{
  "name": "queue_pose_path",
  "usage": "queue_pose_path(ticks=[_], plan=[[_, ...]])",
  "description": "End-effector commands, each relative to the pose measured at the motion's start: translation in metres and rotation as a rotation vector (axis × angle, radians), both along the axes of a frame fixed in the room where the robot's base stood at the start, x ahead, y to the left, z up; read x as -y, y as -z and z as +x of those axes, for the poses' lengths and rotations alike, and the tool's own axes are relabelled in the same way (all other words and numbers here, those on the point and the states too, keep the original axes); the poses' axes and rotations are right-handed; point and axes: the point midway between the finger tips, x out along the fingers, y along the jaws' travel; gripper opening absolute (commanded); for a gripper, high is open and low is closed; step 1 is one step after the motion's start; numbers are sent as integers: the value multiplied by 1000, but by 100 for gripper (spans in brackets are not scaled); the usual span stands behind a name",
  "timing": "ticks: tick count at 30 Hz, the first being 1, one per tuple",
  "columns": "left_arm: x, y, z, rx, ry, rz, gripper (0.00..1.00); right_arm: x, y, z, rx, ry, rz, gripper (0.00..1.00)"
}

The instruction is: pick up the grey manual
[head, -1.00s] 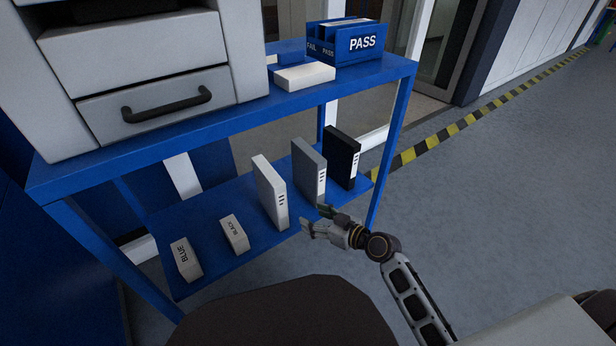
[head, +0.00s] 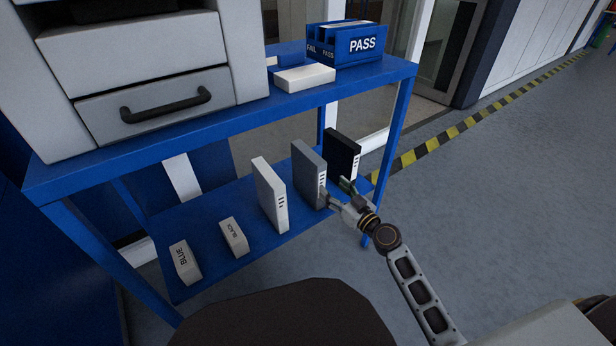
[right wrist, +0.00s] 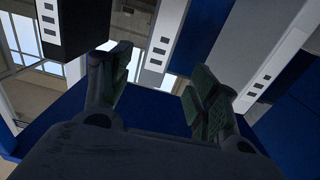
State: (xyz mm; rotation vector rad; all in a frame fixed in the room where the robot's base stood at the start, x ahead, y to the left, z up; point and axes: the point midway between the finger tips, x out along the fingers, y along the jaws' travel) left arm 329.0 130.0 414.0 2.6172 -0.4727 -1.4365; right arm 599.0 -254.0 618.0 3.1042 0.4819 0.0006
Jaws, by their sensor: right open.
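The grey manual (head: 307,174) stands upright on the lower blue shelf, between a white manual (head: 268,192) and a black manual (head: 342,155). My right gripper (head: 337,191) is open and empty in front of its lower right edge, with one finger overlapping its spine in the picture and the other nearer the black manual. I cannot tell whether it touches. In the right wrist view, a pale spine with dark squares, seemingly the grey manual's (right wrist: 160,42), shows beyond and between the fingers of the open gripper (right wrist: 160,85). My left gripper is not in view.
Two small boxes, marked BLUE (head: 185,263) and BLACK (head: 234,236), lie left on the lower shelf. Above, the blue top shelf (head: 245,115) carries a drawer unit (head: 140,65), a white box (head: 304,77) and a PASS bin (head: 345,44). Floor is open at right.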

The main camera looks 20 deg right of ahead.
Motion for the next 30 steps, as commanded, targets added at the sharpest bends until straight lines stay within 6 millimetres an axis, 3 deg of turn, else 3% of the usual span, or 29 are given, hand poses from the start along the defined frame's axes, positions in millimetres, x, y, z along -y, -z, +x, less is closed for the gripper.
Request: queue_pose_path(ticks=[30], plan=[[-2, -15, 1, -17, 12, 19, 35, -23, 0, 71, -1, -1, 2, 61]])
